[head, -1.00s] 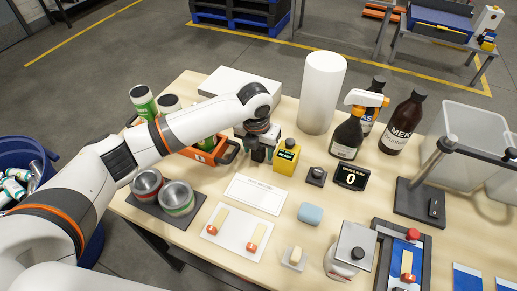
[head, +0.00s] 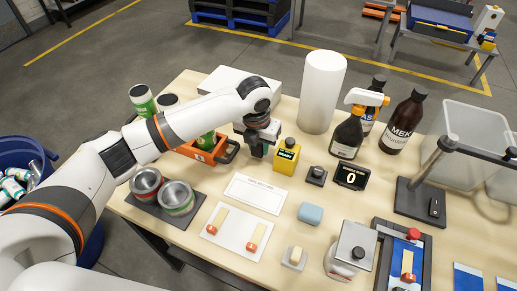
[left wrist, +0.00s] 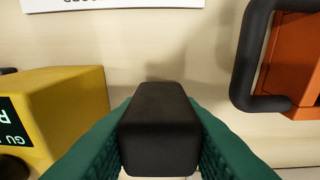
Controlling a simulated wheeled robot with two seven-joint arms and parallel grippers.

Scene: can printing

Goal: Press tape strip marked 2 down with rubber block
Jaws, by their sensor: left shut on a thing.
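My left gripper (head: 258,153) is low over the table, between the orange tool carrier and the yellow can. In the left wrist view, its green pads are shut on a black rubber block (left wrist: 160,125). A white card (head: 229,240) near the front edge carries two pale tape strips with red ends, a left one (head: 219,218) and a right one (head: 256,236). Another strip (head: 407,264) lies on the blue panel at right. I cannot read which strip is marked 2. The gripper is apart from all of them. My right gripper is not in view.
The orange carrier (left wrist: 290,60) is close on the right in the wrist view, and the yellow can (left wrist: 65,105) close on the left. A white printed sheet (head: 255,194) lies between gripper and card. A light-blue block (head: 310,214) and two open tins (head: 177,196) are nearby.

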